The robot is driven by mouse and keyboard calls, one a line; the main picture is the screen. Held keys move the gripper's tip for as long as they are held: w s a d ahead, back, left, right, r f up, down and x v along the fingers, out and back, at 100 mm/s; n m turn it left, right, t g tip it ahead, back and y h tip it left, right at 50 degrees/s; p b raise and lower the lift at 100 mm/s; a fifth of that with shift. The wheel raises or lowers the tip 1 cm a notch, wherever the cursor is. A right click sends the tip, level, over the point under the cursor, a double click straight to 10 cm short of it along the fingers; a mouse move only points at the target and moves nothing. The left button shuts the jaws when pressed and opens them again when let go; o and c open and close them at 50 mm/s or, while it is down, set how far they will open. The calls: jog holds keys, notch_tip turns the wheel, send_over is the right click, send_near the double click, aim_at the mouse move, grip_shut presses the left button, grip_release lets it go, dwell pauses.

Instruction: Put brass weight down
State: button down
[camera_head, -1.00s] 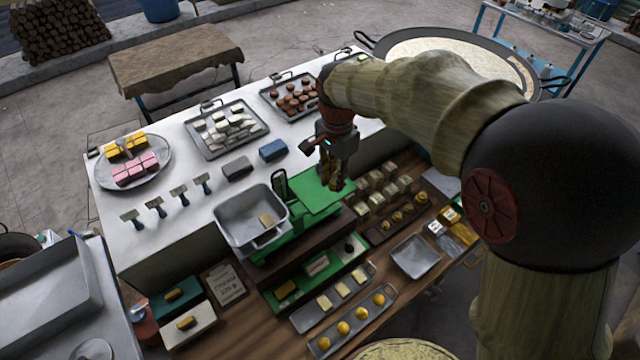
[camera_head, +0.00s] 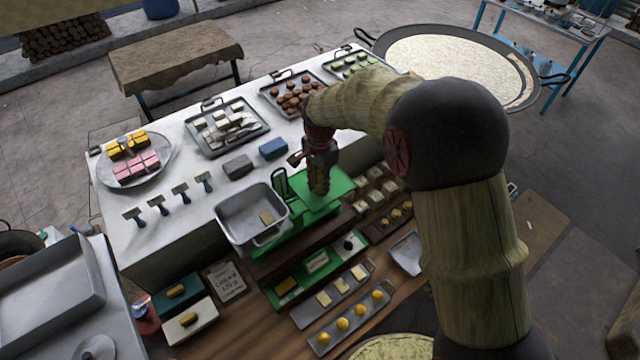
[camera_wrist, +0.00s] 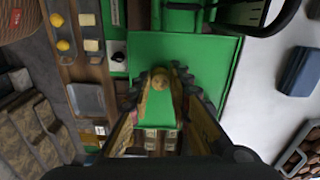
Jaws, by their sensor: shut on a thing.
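My gripper (camera_head: 319,190) is over the green platform (camera_head: 338,187) of the green balance scale, on its right side. In the wrist view, the brass weight (camera_wrist: 161,80) is a tan, rounded piece between the fingertips (camera_wrist: 160,92), and my gripper is shut on it. Below it lies the green platform (camera_wrist: 212,62). I cannot tell whether the weight touches the platform. In the head view the fingers hide the weight.
A blue block (camera_head: 273,148) and a dark grey block (camera_head: 237,166) lie on the white counter behind the scale. Trays of sweets (camera_head: 226,128) stand farther back. Rows of small pieces (camera_head: 376,192) sit right of the platform. Trays with yellow balls (camera_head: 343,323) lie in front.

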jog(key=shift+f, duration=0.1)
jog(key=c, duration=1.6)
grip_release()
jog(key=shift+c, duration=0.2)
notch_tip(320, 180, up, 12)
jog(key=shift+b, duration=0.4)
jog(key=s+d+r+n+t, duration=0.3)
jog(key=s+d+r+n, duration=0.2)
jog(key=s+d+r, duration=0.7)
jog(key=s+d+f+n+t, duration=0.1)
jog(key=s+d+n, duration=0.1)
jog(key=s, duration=0.6)
jog(key=s+d+f+n+t, duration=0.1)
jog(key=s+d+n, duration=0.1)
jog(key=s, duration=0.5)
jog(key=shift+s+d+f+n+t, duration=0.3)
jog(key=shift+s+f+n, duration=0.1)
jog(key=shift+n, duration=0.2)
